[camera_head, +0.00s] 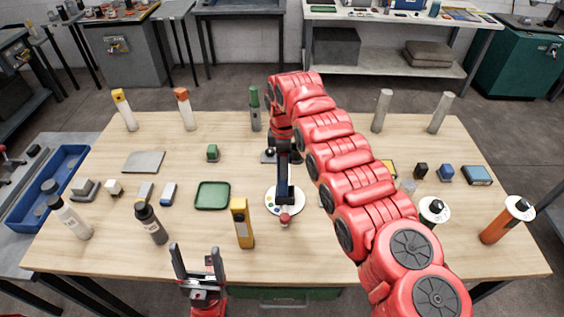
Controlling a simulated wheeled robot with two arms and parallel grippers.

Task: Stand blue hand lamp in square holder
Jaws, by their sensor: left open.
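The dark blue hand lamp (284,183) hangs roughly upright above a round white dish. My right gripper (283,148) reaches down from above and appears shut on its upper end. The fingers are small and partly hidden by my arm. I cannot tell whether the lamp's lower end touches anything. I cannot surely pick out the square holder. A dark green square tray (212,196) with a raised rim lies left of the lamp. My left gripper (198,262) is open and empty at the table's front edge, left of the yellow lamp-like block.
The yellow block (242,223) stands left of the round white dish (271,200). A red knob (285,219) is in front. Bottles (151,224) stand at left, an orange cylinder (508,220) at right. My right arm hides the table's middle right.

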